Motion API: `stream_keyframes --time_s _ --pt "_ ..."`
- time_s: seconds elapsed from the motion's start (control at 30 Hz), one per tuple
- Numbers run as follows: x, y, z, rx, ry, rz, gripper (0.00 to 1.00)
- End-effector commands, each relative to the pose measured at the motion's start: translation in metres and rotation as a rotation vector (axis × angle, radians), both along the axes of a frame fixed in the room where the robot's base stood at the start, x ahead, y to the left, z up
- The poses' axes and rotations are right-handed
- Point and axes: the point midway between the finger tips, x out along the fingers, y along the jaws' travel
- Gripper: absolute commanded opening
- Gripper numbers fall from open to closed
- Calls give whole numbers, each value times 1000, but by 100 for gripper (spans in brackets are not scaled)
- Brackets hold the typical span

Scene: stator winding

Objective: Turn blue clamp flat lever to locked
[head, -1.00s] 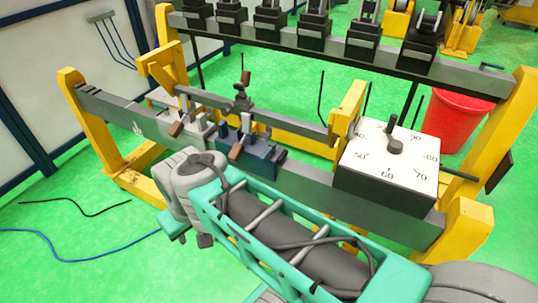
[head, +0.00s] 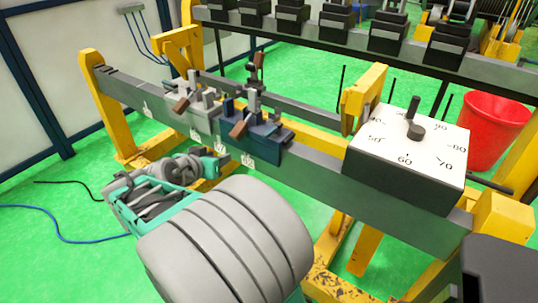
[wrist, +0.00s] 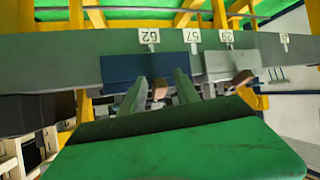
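The blue clamp (head: 262,138) sits on the grey beam, to the right of a grey clamp (head: 190,108). Its brown-ended flat lever (head: 238,129) points toward the front of the beam. In the wrist view the blue clamp (wrist: 143,67) is ahead, and the brown lever end (wrist: 158,91) shows between my two fingers. My gripper (wrist: 158,80) is open, its fingers apart on either side of that lever end. I cannot tell whether they touch it. In the head view my wrist is below and in front of the clamps, and my fingers are not clear.
The grey clamp has its own brown lever (head: 181,106). A white-topped dial box (head: 405,165) stands right of the blue clamp. Yellow stands (head: 105,100) carry the beam (head: 320,175). A red bucket (head: 495,130) is at right.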

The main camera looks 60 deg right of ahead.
Motion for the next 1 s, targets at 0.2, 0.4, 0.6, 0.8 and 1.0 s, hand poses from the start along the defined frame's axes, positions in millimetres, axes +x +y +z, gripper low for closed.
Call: stream_keyframes --time_s 0.2,0.4,0.6,0.8,1.0 --pt "-82 -78 16 -467 -75 -310 38" --pt "-90 -85 30 -517 -76 -329 38" --pt "-97 -120 30 -514 -74 -332 38" --pt "-101 -151 30 -513 -74 -327 38" --pt "-101 -158 29 -512 -76 -324 38"
